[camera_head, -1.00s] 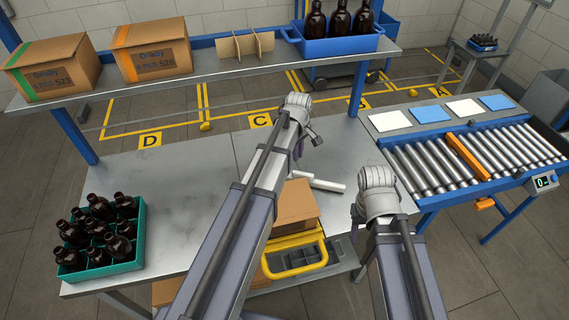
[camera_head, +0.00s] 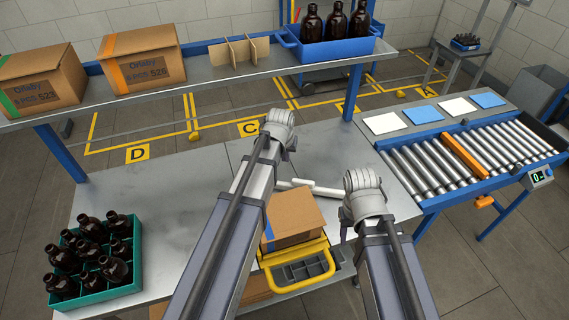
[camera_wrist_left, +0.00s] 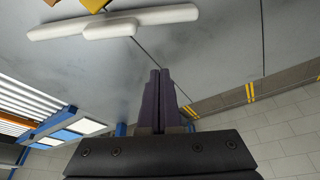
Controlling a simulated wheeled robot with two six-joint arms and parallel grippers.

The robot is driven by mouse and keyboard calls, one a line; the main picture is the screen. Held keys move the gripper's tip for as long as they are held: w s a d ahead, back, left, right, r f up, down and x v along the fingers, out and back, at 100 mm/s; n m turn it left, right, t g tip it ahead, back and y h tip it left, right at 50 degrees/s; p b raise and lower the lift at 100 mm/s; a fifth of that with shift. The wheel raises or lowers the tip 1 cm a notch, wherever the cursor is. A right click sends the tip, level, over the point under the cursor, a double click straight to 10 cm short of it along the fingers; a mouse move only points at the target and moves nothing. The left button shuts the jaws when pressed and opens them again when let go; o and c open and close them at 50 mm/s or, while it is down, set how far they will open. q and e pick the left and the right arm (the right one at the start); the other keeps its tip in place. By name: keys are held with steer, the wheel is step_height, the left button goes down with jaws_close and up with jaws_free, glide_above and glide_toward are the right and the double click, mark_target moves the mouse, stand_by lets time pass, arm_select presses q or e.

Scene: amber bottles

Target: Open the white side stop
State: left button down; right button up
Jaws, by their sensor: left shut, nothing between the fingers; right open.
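My left gripper shows in the left wrist view (camera_wrist_left: 160,74), its two dark fingers shut together with nothing between them. In the head view its wrist (camera_head: 279,125) is over the far part of the grey table, and its fingers are hidden.
A cardboard box (camera_head: 294,212) and a yellow-handled tray (camera_head: 298,271) are between my arms. A green crate (camera_head: 137,258) of amber bottles stands left. A roller conveyor (camera_head: 470,155) with white and blue panels is right. A shelf (camera_head: 200,80) crosses behind. The table's left middle is clear.

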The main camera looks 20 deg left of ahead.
mark_target(283, 183)
arm_select(q)
steer(key=b+x, duration=0.8)
steer(key=x, duration=0.1)
steer(key=shift+f, duration=0.25)
steer(key=shift+s+f+b, duration=0.1)
steer(key=shift+s+b, duration=0.25)
steer(key=s, duration=0.3)
steer(key=shift+s+d+r, duration=0.15)
steer(key=shift+r, duration=0.05)
steer(key=shift+s+n+y, duration=0.3)
steer(key=shift+s+n, duration=0.1)
steer(key=shift+n, duration=0.2)
steer(key=shift+s+n, duration=0.7)
steer(key=shift+n, duration=0.2)
steer(key=shift+s+d, duration=0.25)
steer(key=shift+s, duration=0.7)
